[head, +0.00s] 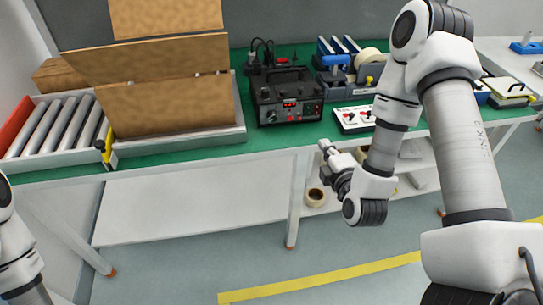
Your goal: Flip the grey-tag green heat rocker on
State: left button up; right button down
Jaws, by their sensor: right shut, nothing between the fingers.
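A black coder machine (287,98) with a lit red display and small controls on its front stands on the green-topped bench (200,149). A low white panel (353,118) with red and dark controls lies to its right. A green rocker with a grey tag is too small to make out on either. My right gripper (325,147) is shut and empty, in front of the bench edge, below the coder and the panel in the picture. My left arm shows only at the lower left edge; its gripper is out of view.
An open cardboard box (168,105) stands left of the coder beside a roller conveyor (52,128). Blue tape dispensers (336,72) stand behind the panel. A tape roll (315,197) sits on the lower shelf. A narrow green strip is bare before the coder.

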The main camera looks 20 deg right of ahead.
jog(key=d+f, duration=0.1)
pick_arm(q)
notch_tip(320, 180, down, 6)
jog(key=b, duration=0.5)
jog(key=shift+w+d+f, duration=0.25)
jog(key=shift+w+d, duration=0.05)
jog(key=shift+w, duration=0.05)
pick_arm(e)
send_near(308, 115)
jog(key=x, duration=0.7)
jog(key=shift+w, duration=0.15)
pick_arm(q)
jog(key=shift+f, duration=0.1)
